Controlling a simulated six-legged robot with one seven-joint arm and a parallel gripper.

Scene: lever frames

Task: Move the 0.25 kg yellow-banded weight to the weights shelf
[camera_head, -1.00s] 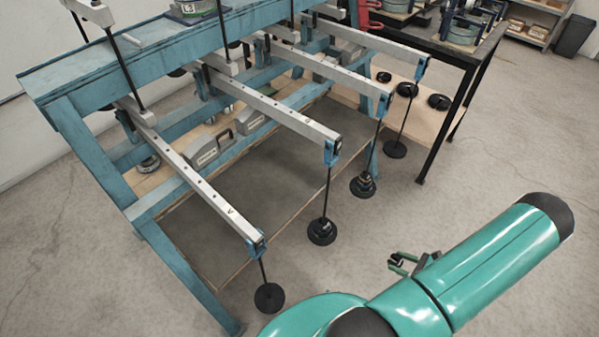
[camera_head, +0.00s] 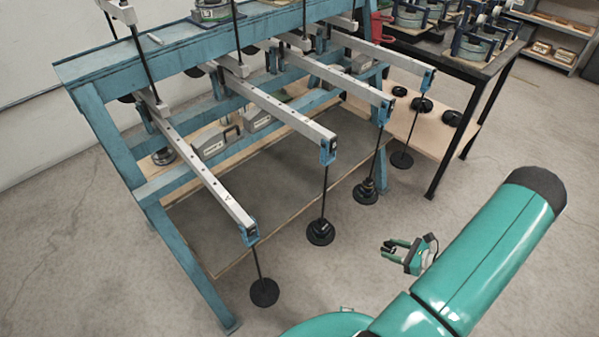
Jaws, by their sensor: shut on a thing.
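My gripper (camera_head: 387,246) is right of the lever frame, over the bare floor, with its fingers pointing left. The weights shelf (camera_head: 432,128) is the low plywood board under the black table at the upper right. Several black disc weights lie on it. My gripper is apart from the shelf, in front of it in the picture. The hanger stack (camera_head: 367,192) nearest my gripper holds dark discs, and no yellow band is plain on it.
The blue lever frame (camera_head: 185,250) fills the left and middle. Its grey lever arms end in rods with black weights, such as the front one (camera_head: 264,292). A black table leg (camera_head: 468,140) stands at the shelf's near corner. Open concrete floor (camera_head: 540,150) lies to the right.

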